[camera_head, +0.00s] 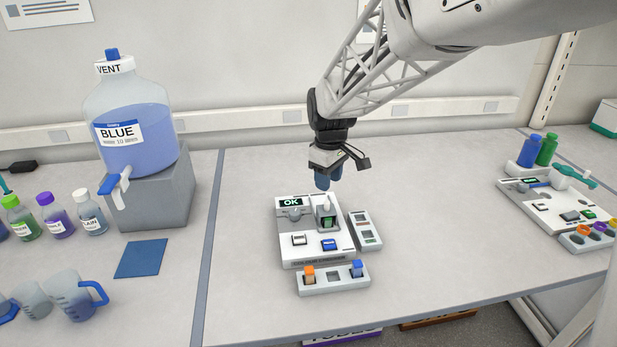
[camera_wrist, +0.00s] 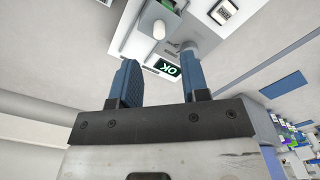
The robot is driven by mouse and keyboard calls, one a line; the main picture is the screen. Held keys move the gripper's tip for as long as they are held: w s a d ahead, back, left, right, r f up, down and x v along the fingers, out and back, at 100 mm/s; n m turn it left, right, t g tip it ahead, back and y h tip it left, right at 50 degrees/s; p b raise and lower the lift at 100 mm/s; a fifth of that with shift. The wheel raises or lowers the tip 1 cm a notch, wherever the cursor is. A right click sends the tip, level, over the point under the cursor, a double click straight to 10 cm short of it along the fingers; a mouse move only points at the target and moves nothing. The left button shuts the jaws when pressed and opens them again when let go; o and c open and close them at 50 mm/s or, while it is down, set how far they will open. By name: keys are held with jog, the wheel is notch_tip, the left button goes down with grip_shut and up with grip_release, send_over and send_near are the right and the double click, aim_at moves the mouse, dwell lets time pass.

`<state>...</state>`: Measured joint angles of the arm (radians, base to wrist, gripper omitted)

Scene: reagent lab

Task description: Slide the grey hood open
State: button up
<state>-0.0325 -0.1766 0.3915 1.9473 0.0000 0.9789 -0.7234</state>
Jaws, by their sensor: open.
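The small white instrument (camera_head: 312,255) with a lit OK display (camera_head: 291,202) stands on the bench. On its right rear sits what looks like the grey hood (camera_head: 323,212), a small housing with an upright white knob (camera_head: 327,201) and green at its front. A rounded grey part sits left of it. My gripper (camera_head: 323,182) points down above the instrument's rear, with blue fingers apart and nothing between them. In the wrist view, my gripper (camera_wrist: 158,64) shows the OK display (camera_wrist: 168,68) and white knob (camera_wrist: 159,31) beyond its fingertips. I cannot tell the hood's exact position on its track.
A rack with orange and blue caps (camera_head: 333,282) lies in front of the instrument, and a small strip (camera_head: 366,231) is at its right. A large blue-filled bottle (camera_head: 138,130) stands left on a grey block. Another instrument (camera_head: 562,215) is far right. Bench between is clear.

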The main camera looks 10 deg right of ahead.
aim_at(327, 202)
jog(key=shift+w, duration=0.1)
dwell(0.4)
jog(key=shift+f, duration=3.85)
grip_shut()
